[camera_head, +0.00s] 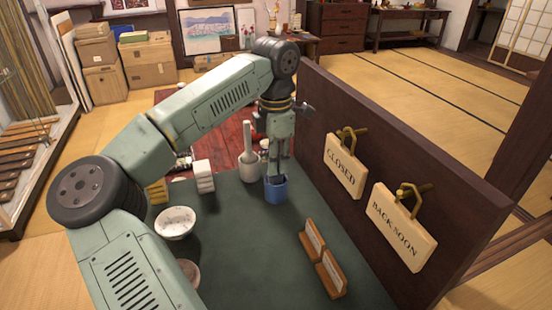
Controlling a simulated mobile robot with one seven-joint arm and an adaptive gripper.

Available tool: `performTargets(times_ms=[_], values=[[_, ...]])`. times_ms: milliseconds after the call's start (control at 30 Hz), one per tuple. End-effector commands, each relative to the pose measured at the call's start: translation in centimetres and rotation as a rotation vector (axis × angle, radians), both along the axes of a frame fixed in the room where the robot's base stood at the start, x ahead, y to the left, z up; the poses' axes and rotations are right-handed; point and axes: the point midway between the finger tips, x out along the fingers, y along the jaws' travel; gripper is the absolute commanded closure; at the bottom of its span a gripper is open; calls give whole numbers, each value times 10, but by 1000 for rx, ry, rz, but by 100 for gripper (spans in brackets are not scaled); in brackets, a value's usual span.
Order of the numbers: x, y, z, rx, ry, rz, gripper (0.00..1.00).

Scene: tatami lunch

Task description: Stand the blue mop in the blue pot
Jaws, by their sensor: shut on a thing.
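The blue pot (276,193) stands on the dark green table top. My gripper (279,155) points down directly above the pot, its fingers close to the rim. It is shut on a thin thing that I take to be the blue mop (275,180); only a small blue part shows at the pot's mouth. The mop's handle is mostly hidden by the fingers, and I cannot tell whether its lower end rests on the pot's bottom. A pale pot (249,171) with a white mop (247,138) standing in it is just left of the blue pot.
A dark upright panel with CLOSED (344,167) and BACK SOON (401,229) signs runs along the right. Two small wooden stands (331,273) are in front. A white bowl (175,223) and a white stack (204,177) are left. The table's middle is clear.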

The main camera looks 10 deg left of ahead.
Motion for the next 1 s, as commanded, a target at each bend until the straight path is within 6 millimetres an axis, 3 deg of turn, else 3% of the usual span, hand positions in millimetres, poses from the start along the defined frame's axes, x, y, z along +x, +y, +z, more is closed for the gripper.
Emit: performTargets(times_ms=[200,233,567,867,1000], values=[[0,0,0,0,0,0,100],[0,0,0,0,0,0,85],[0,0,0,0,0,0,63],[0,0,1,1,-1,0,63],[0,0,14,4,-2,1,63]])
